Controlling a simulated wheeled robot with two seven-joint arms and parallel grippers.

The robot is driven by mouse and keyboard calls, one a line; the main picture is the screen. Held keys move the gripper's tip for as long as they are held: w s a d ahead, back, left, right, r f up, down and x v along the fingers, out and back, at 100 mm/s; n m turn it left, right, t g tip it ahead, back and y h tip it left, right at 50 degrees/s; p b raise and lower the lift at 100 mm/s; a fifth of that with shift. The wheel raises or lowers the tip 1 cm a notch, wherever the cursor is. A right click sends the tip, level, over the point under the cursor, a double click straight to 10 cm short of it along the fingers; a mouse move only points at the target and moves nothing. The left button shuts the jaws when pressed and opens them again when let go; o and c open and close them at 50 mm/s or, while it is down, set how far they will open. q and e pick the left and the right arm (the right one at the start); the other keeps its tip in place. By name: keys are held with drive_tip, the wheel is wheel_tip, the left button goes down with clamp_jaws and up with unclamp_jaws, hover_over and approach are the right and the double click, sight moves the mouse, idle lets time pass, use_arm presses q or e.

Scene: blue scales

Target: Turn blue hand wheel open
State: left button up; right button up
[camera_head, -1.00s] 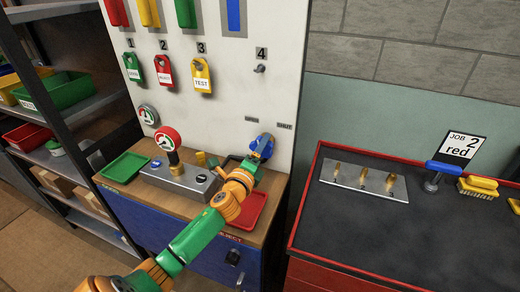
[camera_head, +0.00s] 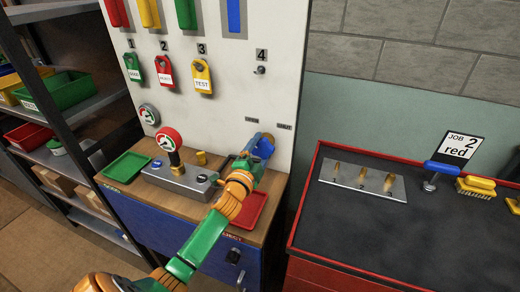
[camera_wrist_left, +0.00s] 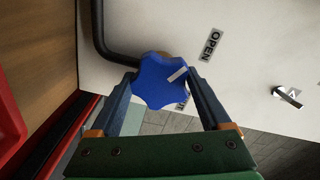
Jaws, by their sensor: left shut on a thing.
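The blue hand wheel (camera_head: 264,146) is mounted low on the white panel, between the small OPEN and SHUT labels. In the left wrist view the wheel (camera_wrist_left: 160,82) is a lobed blue knob with a white pointer mark toward its upper right. My left gripper (camera_head: 256,152) reaches it from the front; in the wrist view its two fingers (camera_wrist_left: 163,92) lie on either side of the wheel and are shut on it. The OPEN label (camera_wrist_left: 211,45) lies beyond the wheel's upper right. The other label is partly hidden behind the wheel and finger. My right gripper is not in view.
A gauge block (camera_head: 178,180), green tray (camera_head: 125,166) and red tray (camera_head: 252,212) are on the wooden bench below. A dark bent pipe (camera_wrist_left: 100,30) runs beside the wheel. A dark workbench (camera_head: 350,225) with a metal plate stands at right.

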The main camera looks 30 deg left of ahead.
use_arm(q)
drive_tip(key=shift+r+n, duration=0.2)
drive_tip(key=shift+n, duration=0.1)
idle(0.4)
drive_tip(key=o, duration=1.2)
drive_tip(key=shift+w, duration=0.1)
drive_tip(key=shift+f, duration=0.15)
drive_tip(key=v, duration=0.7)
